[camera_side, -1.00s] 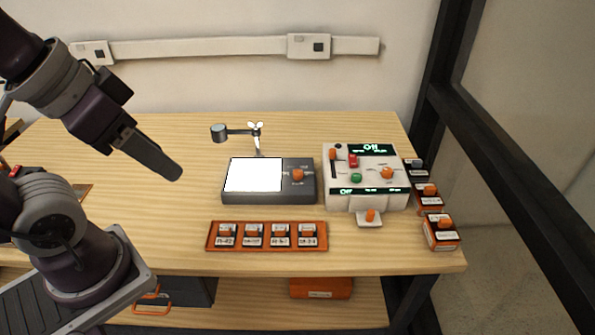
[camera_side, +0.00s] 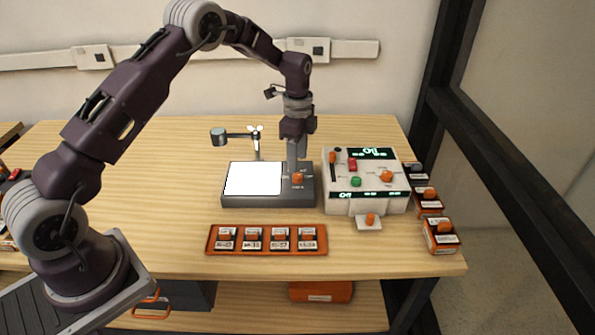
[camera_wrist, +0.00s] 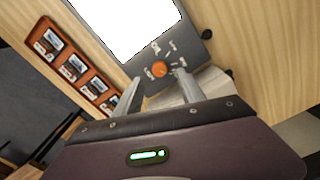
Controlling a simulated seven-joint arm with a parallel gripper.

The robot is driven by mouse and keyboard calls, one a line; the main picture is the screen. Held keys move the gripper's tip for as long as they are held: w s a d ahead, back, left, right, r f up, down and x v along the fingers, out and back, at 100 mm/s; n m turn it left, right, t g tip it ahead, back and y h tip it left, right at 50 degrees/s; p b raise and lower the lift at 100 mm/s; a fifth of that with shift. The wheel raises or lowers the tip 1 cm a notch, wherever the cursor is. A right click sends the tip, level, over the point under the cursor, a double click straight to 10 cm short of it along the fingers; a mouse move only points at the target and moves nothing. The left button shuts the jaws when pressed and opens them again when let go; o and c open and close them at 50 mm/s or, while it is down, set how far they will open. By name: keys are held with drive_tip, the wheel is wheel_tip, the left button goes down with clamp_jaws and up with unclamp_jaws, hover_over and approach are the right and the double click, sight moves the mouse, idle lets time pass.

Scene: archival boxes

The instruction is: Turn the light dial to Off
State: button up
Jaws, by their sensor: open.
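The light dial is an orange knob (camera_side: 298,178) on the dark panel at the right of the lit light box (camera_side: 268,200). It also shows in the wrist view (camera_wrist: 160,69), with small white labels around it that are too small to read surely. The light box's white screen (camera_side: 253,178) is glowing. My gripper (camera_side: 297,165) points down above and just behind the knob in the side view. In the wrist view its two fingers (camera_wrist: 157,86) are apart, with the knob beyond and between their tips. Nothing is held.
A white control box (camera_side: 340,205) with another orange knob (camera_side: 387,176) stands just right. A jointed stand (camera_side: 240,132) rises behind the light box. An orange tray (camera_side: 267,250) of labelled boxes lies in front. Several small boxes (camera_side: 443,240) line the right edge.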

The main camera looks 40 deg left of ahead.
sight(298, 175)
wheel_tip(298, 175, down, 5)
drive_tip(key=shift+f, duration=0.1)
drive_tip(key=shift+c, duration=0.5)
clamp_jaws()
